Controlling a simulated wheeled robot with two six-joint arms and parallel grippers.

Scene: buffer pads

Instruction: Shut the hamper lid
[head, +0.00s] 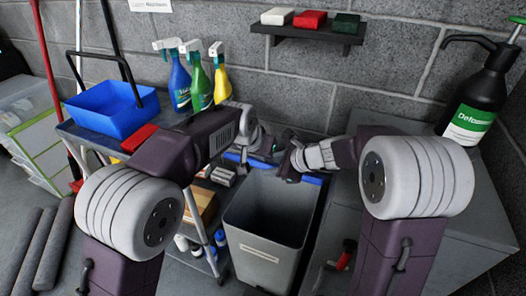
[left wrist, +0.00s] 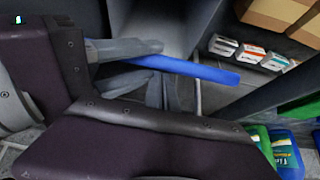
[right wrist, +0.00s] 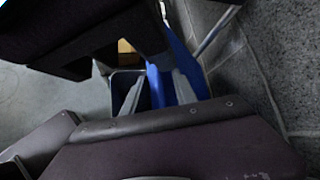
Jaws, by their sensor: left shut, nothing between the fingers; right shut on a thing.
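The grey hamper (head: 268,255) stands open on the floor in the middle of the head view, its inside dark and visible. A blue edge (head: 312,180), which I take to be the raised lid's, runs along its back. It also shows as a blue bar in the left wrist view (left wrist: 195,70) and in the right wrist view (right wrist: 180,55). My right gripper (head: 288,174) is shut on this blue edge. My left gripper (head: 264,157) is shut and empty close to the same edge, to the left of the right one. The fingers partly hide the edge.
A cart (head: 82,132) with a blue caddy (head: 112,108) and several spray bottles (head: 180,82) stands left of the hamper. A grey cabinet (head: 485,190) with a black pump bottle (head: 478,105) is on the right. A wall shelf (head: 308,34) is above.

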